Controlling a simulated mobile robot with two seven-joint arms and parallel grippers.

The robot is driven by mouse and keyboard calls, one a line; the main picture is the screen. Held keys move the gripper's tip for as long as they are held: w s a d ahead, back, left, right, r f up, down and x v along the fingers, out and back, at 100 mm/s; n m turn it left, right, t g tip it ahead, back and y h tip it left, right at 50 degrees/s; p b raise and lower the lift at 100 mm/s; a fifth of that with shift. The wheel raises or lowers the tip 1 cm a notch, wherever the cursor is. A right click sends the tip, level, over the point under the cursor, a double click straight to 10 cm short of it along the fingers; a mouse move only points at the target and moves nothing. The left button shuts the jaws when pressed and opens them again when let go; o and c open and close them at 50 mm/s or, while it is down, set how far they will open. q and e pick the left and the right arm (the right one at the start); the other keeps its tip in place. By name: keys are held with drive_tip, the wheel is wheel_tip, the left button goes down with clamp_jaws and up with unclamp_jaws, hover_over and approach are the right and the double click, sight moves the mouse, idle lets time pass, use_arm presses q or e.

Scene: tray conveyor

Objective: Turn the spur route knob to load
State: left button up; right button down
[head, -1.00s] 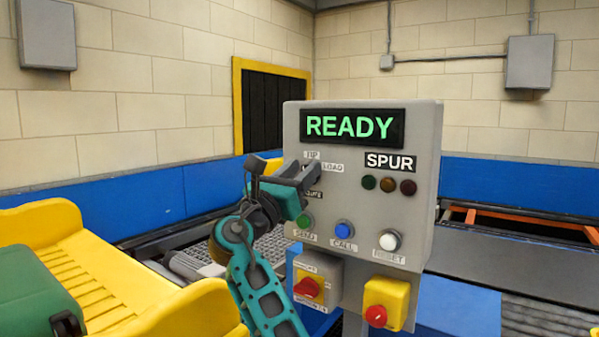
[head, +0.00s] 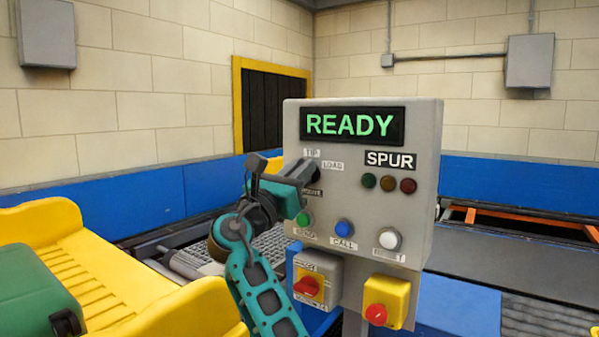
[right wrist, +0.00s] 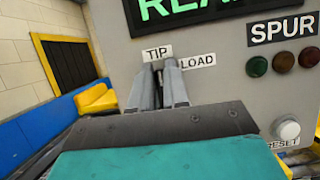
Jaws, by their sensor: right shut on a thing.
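The grey control panel (head: 345,190) shows READY in green on its display (head: 353,126). The route knob (head: 317,174) is at the panel's left, below the TIP (head: 312,153) and LOAD (head: 332,166) labels. It is mostly hidden by my right gripper (head: 304,172), which is shut on it from the left. In the right wrist view, the fingers (right wrist: 164,74) reach the panel face just below TIP and left of LOAD (right wrist: 198,60). The fingers cover the knob, so I cannot read its pointer. My left gripper is not in view.
Below the knob are a green button (head: 304,219), a blue button (head: 343,229) and a white button (head: 389,240). Red switches (head: 309,286) sit lower. A yellow tray (head: 85,283) with a green case (head: 38,293) stands at left.

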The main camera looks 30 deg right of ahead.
drive_tip(key=m+g+b, duration=0.1)
drive_tip(key=m, duration=0.2)
drive_tip(key=m+g, duration=0.2)
drive_tip(key=m, duration=0.1)
drive_tip(key=m+g+b, duration=0.1)
drive_tip(key=m, duration=0.2)
drive_tip(key=shift+s+f+g+h+b, duration=0.2)
drive_tip(key=shift+s+g+h+b, duration=0.1)
drive_tip(key=m+g, duration=0.1)
drive_tip(key=m, duration=0.2)
drive_tip(key=shift+s+d+g, duration=0.1)
drive_tip(key=shift+g, duration=0.2)
drive_tip(key=shift+f+m+g+y, duration=0.15)
drive_tip(key=shift+m+g+y, duration=0.45)
drive_tip(key=shift+m, duration=1.2)
drive_tip(key=c, duration=1.1)
unclamp_jaws()
drive_tip(key=shift+s, duration=0.1)
